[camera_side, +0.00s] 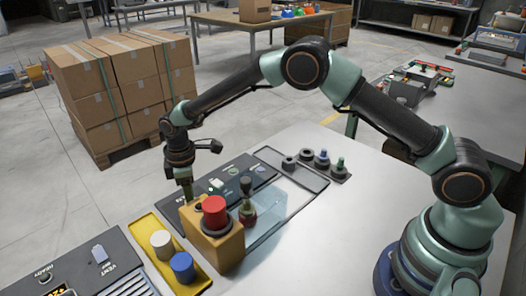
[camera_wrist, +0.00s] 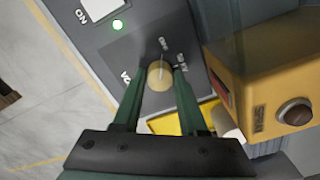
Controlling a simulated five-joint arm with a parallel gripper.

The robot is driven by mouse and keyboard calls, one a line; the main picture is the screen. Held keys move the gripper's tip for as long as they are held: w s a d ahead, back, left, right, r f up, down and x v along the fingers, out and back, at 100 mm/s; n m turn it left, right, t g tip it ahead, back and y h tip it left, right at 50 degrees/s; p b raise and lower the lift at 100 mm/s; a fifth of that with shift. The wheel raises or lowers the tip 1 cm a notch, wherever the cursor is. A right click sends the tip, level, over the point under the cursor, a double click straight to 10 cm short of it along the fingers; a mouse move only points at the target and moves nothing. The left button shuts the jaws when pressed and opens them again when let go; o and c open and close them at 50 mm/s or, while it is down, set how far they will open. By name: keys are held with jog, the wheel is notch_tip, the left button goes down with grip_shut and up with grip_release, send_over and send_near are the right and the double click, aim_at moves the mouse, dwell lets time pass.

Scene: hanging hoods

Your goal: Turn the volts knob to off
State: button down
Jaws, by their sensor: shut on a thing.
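The volts knob (camera_wrist: 160,75) is a round tan knob with a thin pale line on its top, on a dark grey panel (camera_wrist: 148,50). In the wrist view my gripper (camera_wrist: 160,84) is shut on it, one green finger on each side. The lettering around the knob is partly covered and too small to read fully; "VO" shows at its left. The line points roughly up in the picture, toward a small label. In the side view my gripper (camera_side: 187,190) reaches down behind the yellow box, which hides the knob there.
The yellow box (camera_side: 222,250) with a red button (camera_side: 214,212) stands close beside my gripper. A yellow tray (camera_side: 150,225) holds a white and a blue cylinder.

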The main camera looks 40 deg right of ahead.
jog(key=shift+c, duration=2.2)
grip_release()
jog(key=shift+r, duration=0.15)
notch_tip(320, 180, up, 12)
